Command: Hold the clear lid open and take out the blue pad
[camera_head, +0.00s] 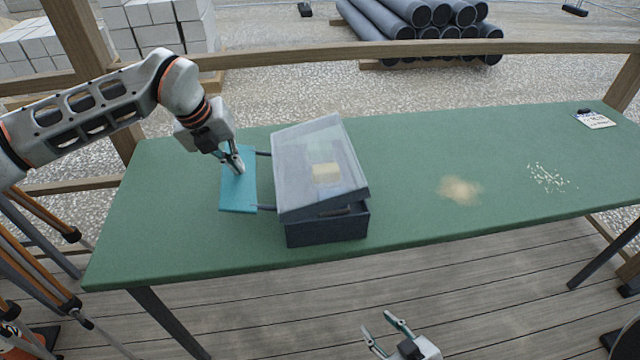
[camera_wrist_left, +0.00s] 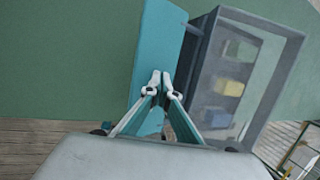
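A dark box (camera_head: 327,230) stands on the green table, with a tilted clear lid (camera_head: 305,160) over it. A teal panel (camera_head: 238,198) sticks out left of the box, joined to it by two dark bars. My left gripper (camera_head: 236,165) is at this panel, its fingertips close together and seeming to touch its face; the panel also shows in the left wrist view (camera_wrist_left: 160,45). Through the lid a yellow block (camera_head: 326,173) shows. In the left wrist view a small blue thing (camera_wrist_left: 216,118), possibly the blue pad, shows dimly through it. My right gripper (camera_head: 384,330) is open and empty, low in front of the table.
The green table (camera_head: 420,150) is clear right of the box, apart from a sandy patch (camera_head: 460,190), pale scattered bits (camera_head: 548,178) and a white card with a dark item (camera_head: 596,119) at the far right. A wooden rail (camera_head: 400,48) runs behind the table.

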